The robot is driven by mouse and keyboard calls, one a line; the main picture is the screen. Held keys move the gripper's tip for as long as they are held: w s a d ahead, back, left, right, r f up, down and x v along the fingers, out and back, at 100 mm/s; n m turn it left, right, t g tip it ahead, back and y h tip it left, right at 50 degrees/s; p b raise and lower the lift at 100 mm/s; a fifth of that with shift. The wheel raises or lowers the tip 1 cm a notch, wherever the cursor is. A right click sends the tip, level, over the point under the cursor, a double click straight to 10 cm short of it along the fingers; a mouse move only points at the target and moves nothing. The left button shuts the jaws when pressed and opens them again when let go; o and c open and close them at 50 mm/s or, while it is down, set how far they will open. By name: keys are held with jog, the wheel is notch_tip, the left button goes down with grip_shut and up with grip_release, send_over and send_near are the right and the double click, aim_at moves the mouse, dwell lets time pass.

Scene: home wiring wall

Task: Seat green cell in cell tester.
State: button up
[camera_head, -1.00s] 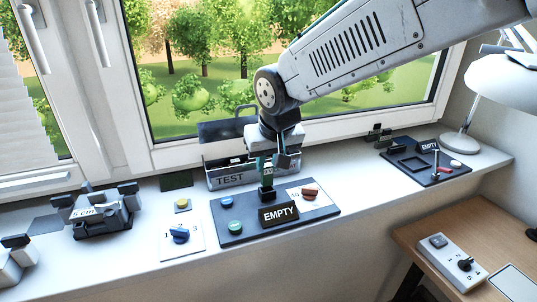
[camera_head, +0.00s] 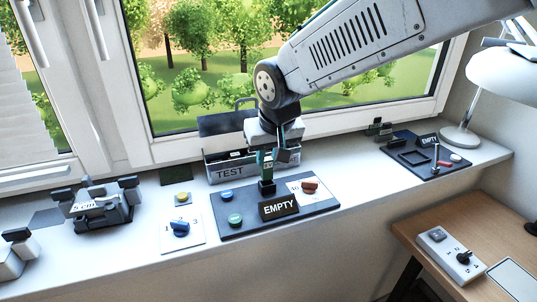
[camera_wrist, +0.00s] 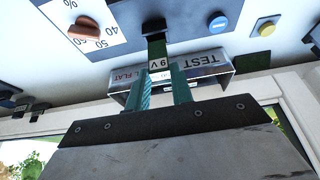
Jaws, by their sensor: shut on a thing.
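The cell tester is a dark plate (camera_head: 240,228) on the white sill, with a blue button, a green button, an orange dial on a white scale and an "EMPTY" sign (camera_head: 279,207). A black socket block (camera_head: 266,188) stands up from its middle. My gripper (camera_head: 264,165) points down over this block, its teal fingers shut on the green cell. In the wrist view the fingers (camera_wrist: 163,88) hold the dark green cell (camera_wrist: 157,46), which bears a "9V" label. The cell's far end meets the dark socket area; how deep it sits I cannot tell.
A grey "TEST" box (camera_head: 228,167) stands close behind the gripper. A blue-knob panel (camera_head: 181,231) and a clamp-like device (camera_head: 97,206) are to the left. Another dark "EMPTY" board (camera_head: 427,160) is at the right. The window is behind.

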aim_at(268, 169)
jog(key=shift+f, duration=1.8)
jog(key=o, duration=1)
jog(key=shift+o, duration=0.2)
jog(key=v, duration=0.7)
jog(key=shift+r, duration=0.35)
jog(key=shift+s, duration=0.2)
